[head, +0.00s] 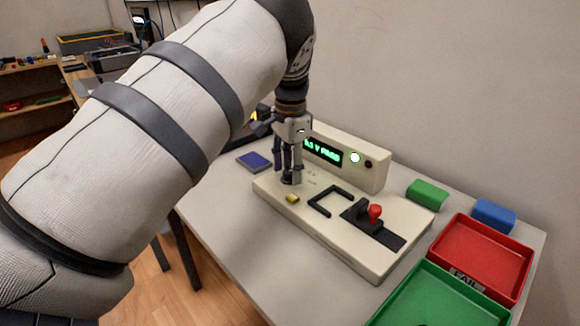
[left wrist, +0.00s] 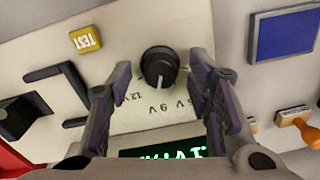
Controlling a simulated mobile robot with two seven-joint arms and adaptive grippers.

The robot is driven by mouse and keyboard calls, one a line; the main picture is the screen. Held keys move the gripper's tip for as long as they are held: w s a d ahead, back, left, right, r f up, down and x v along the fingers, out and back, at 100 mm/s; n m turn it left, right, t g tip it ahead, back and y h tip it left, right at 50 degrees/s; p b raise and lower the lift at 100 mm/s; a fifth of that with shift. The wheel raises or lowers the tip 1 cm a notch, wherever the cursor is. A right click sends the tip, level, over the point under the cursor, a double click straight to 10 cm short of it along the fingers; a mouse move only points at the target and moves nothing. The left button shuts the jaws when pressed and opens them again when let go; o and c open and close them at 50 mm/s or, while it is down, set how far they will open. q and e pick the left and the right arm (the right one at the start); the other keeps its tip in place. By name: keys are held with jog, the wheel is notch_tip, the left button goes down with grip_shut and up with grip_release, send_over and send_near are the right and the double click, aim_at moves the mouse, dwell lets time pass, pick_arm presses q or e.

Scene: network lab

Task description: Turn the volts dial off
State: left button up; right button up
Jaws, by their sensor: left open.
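The black volts dial (left wrist: 160,66) sits on the cream test unit (head: 332,243). In the left wrist view its labels read upside down, with 12V, 9V and 5V below it; the pointer is hard to read but seems to face the labels. My left gripper (left wrist: 163,85) is open, with one finger on each side of the dial and gaps between. In the head view my left gripper (head: 288,180) points down at the unit and mostly hides the dial. My right gripper is not in view.
The unit carries a yellow TEST button (left wrist: 86,39), a black bracket (head: 320,201) and a red-knobbed lever (head: 375,212). A display (head: 324,151) with green text stands behind. Red (head: 484,246) and green (head: 425,305) trays lie to the right; a blue pad (head: 254,161) lies left.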

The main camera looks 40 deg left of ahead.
pick_arm(q)
grip_shut()
jog(key=shift+w+n, duration=0.1)
jog(key=shift+n, duration=0.2)
jog(key=n, duration=0.3)
jog(key=shift+p, duration=0.3)
jog(key=n, duration=1)
jog(key=shift+g, duration=0.3)
jog(key=n, duration=0.4)
jog(key=shift+a, duration=0.1)
jog(key=shift+n, duration=0.3)
